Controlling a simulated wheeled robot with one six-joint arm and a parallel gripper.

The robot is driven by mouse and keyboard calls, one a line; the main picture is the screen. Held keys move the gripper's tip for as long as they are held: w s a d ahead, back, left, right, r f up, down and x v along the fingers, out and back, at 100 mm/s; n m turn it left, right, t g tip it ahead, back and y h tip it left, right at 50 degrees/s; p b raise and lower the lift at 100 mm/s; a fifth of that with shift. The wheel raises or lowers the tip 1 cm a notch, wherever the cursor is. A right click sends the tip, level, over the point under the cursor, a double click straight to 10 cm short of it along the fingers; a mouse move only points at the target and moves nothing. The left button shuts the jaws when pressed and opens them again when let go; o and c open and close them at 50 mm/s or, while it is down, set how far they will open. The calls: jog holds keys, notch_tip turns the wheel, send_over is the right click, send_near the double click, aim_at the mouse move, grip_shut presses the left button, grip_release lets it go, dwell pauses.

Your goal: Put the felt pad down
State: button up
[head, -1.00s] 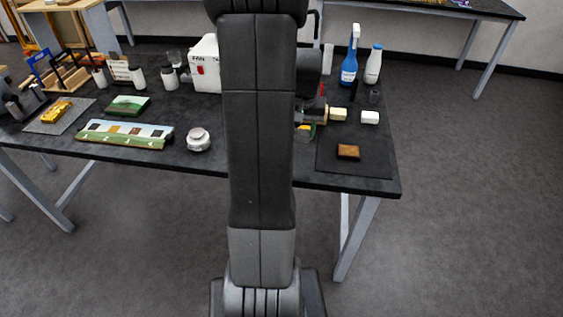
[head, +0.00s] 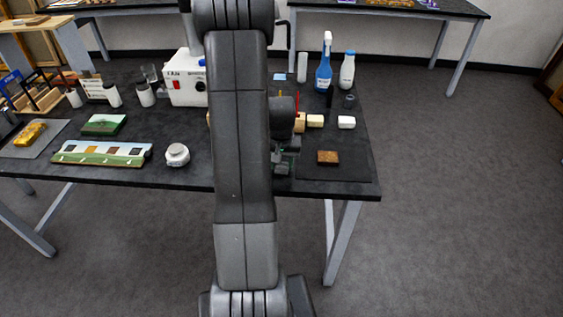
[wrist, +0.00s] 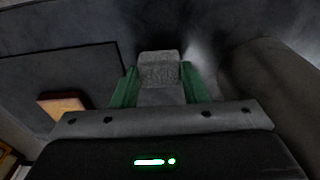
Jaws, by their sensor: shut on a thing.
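My gripper (wrist: 160,88) has green fingers and is shut on a grey, rough-faced block, which I take to be the felt pad (wrist: 159,70). In the wrist view the pad sticks out beyond the fingertips, over a dark surface. Whether it touches that surface I cannot tell. In the head view my gripper (head: 285,160) is partly hidden behind my arm, near the table's front edge and left of a brown block (head: 328,157). The pad is not clear there.
The brown block lies on a dark mat (head: 350,173) at the table's right end; it also shows in the wrist view (wrist: 62,104). A white round jar (head: 177,154) is left of my arm.

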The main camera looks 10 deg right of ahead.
aim_at(281, 169)
jog(key=shift+f, duration=0.15)
jog(key=o, duration=0.9)
jog(key=shift+r, duration=0.2)
jog(key=r, duration=0.4)
jog(key=s+r, duration=0.1)
jog(key=r, duration=0.3)
jog(key=r+b, duration=0.1)
jog(key=r, duration=0.3)
jog(key=shift+s+a, duration=0.2)
jog(key=shift+f, duration=0.1)
